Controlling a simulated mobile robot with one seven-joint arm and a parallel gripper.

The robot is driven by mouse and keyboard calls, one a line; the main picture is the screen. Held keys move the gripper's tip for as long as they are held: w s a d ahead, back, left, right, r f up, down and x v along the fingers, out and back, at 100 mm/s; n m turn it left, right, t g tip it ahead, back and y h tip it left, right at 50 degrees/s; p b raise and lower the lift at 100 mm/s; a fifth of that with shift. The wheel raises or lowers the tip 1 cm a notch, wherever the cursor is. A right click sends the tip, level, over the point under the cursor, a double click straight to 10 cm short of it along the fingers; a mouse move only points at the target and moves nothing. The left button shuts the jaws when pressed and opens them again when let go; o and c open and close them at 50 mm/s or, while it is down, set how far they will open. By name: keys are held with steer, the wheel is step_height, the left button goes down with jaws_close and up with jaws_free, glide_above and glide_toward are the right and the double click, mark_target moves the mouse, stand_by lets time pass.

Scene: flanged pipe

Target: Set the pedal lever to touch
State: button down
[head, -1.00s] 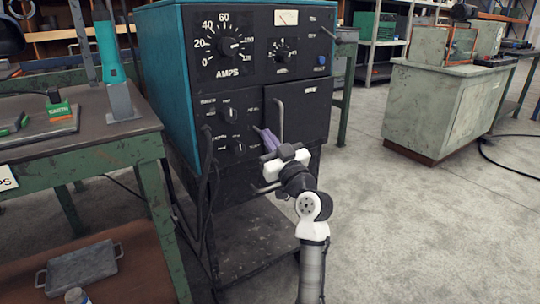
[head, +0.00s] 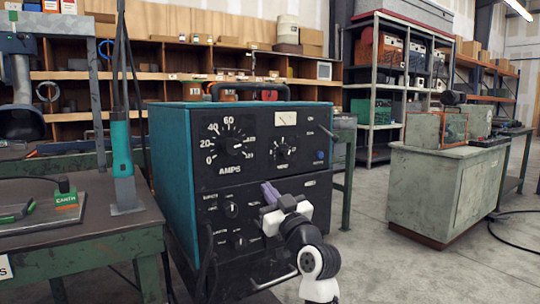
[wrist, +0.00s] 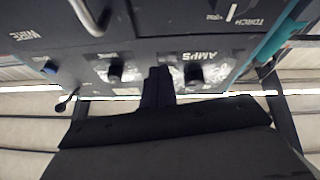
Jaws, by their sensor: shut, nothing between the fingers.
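The welding machine (head: 255,150) is a teal box with a black front panel of dials and labels. A small lever with a dark round end (head: 328,132) sticks out at its upper right side. A dark lever also shows at the left of the upside-down wrist view (wrist: 66,101). I cannot read a pedal or touch label beside it, nor tell its setting. My gripper (head: 270,192) is shut and empty, in front of the lower panel, left of and below the lever. Its closed fingers (wrist: 157,88) point toward the panel in the wrist view.
A green workbench (head: 80,228) with a plate on it stands at the left. A grey-green cabinet (head: 440,195) stands at the right, with shelves behind. A bar handle (head: 273,281) sticks out low on the machine's front. The floor between machine and cabinet is clear.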

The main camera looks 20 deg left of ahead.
step_height(320, 180, up, 8)
steer(key=p, duration=0.1)
steer(key=shift+r, duration=0.2)
stand_by(0.3)
